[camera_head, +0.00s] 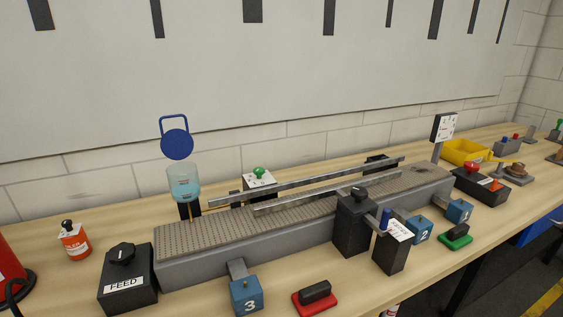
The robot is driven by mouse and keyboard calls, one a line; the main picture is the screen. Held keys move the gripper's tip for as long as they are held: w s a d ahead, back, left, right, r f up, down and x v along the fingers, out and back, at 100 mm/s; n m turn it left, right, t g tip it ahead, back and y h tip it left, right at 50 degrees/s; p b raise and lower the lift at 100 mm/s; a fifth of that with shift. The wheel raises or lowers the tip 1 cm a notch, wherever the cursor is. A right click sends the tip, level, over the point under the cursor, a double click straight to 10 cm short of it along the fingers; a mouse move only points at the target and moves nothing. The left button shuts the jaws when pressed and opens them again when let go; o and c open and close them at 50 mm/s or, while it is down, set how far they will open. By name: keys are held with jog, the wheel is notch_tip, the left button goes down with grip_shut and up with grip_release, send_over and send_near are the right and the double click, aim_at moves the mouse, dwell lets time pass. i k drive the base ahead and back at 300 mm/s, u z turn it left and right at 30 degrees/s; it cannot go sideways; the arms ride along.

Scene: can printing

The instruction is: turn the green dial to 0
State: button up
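The green dial (259,173) is a small green knob on top of a low box with a white marked face (261,184). It stands behind the conveyor (190,240), left of the middle, close to the long metal guide rails (320,182). The marks on its face are too small to read, so I cannot tell its setting. My gripper is not in view.
The rails and conveyor lie in front of the dial. A clear tank (184,180) with blue liquid stands to its left. In front are a black FEED box (127,282), numbered blue blocks (247,295) and a black post (351,228). Bare table lies behind the dial.

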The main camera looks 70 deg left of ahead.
aim_at(259, 171)
jog(key=u, duration=0.35)
jog(key=i, duration=0.8)
jog(key=u, duration=1.45)
jog(key=i, duration=0.75)
jog(key=u, duration=0.95)
jog(key=i, duration=0.5)
jog(key=z, duration=0.1)
